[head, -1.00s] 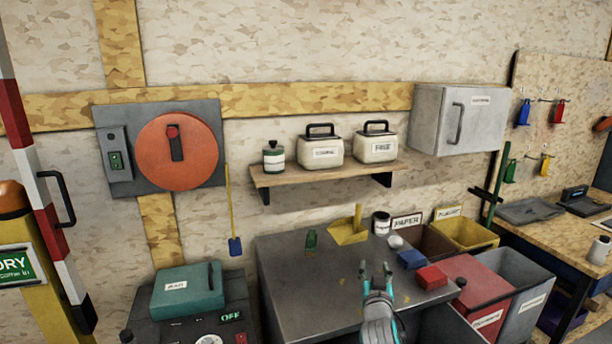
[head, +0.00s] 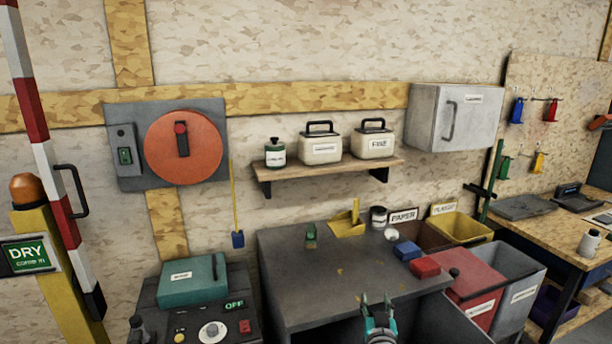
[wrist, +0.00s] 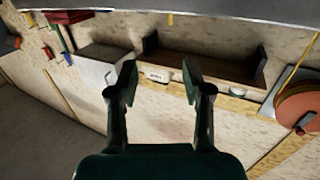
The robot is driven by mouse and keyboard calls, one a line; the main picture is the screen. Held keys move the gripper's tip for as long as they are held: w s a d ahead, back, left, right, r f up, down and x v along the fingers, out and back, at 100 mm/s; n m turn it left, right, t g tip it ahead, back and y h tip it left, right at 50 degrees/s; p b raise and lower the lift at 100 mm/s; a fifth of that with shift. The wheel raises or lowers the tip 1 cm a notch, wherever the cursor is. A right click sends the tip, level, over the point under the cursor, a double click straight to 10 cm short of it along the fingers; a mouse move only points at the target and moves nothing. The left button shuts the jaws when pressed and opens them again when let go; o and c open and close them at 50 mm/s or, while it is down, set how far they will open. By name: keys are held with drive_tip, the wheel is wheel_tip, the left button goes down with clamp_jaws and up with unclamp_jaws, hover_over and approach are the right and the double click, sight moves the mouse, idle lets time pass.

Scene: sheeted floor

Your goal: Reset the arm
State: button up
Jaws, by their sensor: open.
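My gripper (head: 377,304) shows at the bottom middle of the head view, in front of the grey workbench (head: 300,262). Its two fingers point up and stand apart with nothing between them. In the wrist view my gripper (wrist: 158,82) is also open and empty. Beyond its fingertips that view shows the wall shelf (wrist: 215,65) and the grey cabinet (wrist: 100,62), seen upside down. Most of my arm is out of the head view.
The workbench bears a green bottle (head: 311,232), a yellow dustpan (head: 347,224), a blue block (head: 406,251) and a red block (head: 426,266). Red (head: 478,272) and grey (head: 519,284) bins stand at its right. A striped pole (head: 40,150) stands at far left.

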drive_tip(key=s+f+y, duration=0.1)
drive_tip(key=s+f, duration=0.4)
drive_tip(key=s, duration=0.6)
drive_tip(key=s+f+n+g, duration=0.1)
drive_tip(key=s+f, duration=0.4)
drive_tip(key=s, duration=0.6)
drive_tip(key=s+f+y, duration=0.1)
drive_tip(key=s+f, duration=0.4)
drive_tip(key=s, duration=0.6)
drive_tip(key=s+r, duration=0.3)
drive_tip(key=s, duration=0.6)
drive_tip(key=s+r+g, duration=0.1)
drive_tip(key=s+r, duration=0.3)
drive_tip(key=s, duration=0.6)
drive_tip(key=s+r, duration=0.3)
drive_tip(key=s, duration=0.6)
drive_tip(key=shift+s+r+g, duration=0.25)
drive_tip(key=shift+s+g, duration=0.05)
drive_tip(key=shift+s, duration=0.05)
